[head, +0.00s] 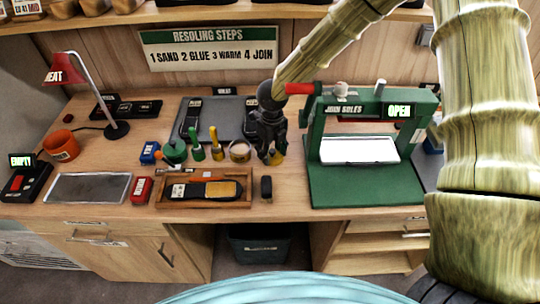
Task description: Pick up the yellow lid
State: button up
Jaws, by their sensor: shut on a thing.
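My gripper (271,154) points down over the workbench, left of the green press. It is shut on a small yellow thing, which I take to be the yellow lid (278,158). The dark fingers hide much of the lid. I cannot tell whether it is clear of the bench top. An open round tan tin (240,151) stands just left of the gripper.
The green press (355,185) stands close on the right. Green (197,150) and yellow (216,150) handled tools stand to the left. A wooden tray (180,202) with a sole lies in front, beside a small black block (266,187). A red lamp (65,75) stands far left.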

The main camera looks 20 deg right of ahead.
aim_at(272, 150)
jog(key=shift+s+d+f, duration=0.1)
jog(key=shift+s+f, duration=0.05)
jog(key=shift+f, duration=0.1)
jog(key=shift+r, duration=0.25)
jog(key=c, duration=0.4)
jog(key=r+b, duration=0.1)
jog(key=r, duration=0.3)
jog(key=r+b, duration=0.1)
jog(key=r, duration=0.3)
jog(key=shift+w+r, duration=0.2)
jog(key=shift+r, duration=0.2)
grip_shut()
jog(key=shift+w+a+r+n, duration=0.15)
jog(key=shift+a+r+n, duration=0.1)
jog(key=shift+r+n, duration=0.25)
jog(key=w+a+r+n+p, duration=0.1)
jog(key=w+a+n+p, duration=0.2)
jog(key=a+n+p, duration=0.4)
jog(key=shift+w+a+r+n+p, duration=0.35)
jog(key=shift+a+n, duration=0.75)
jog(key=shift+n, duration=1.5)
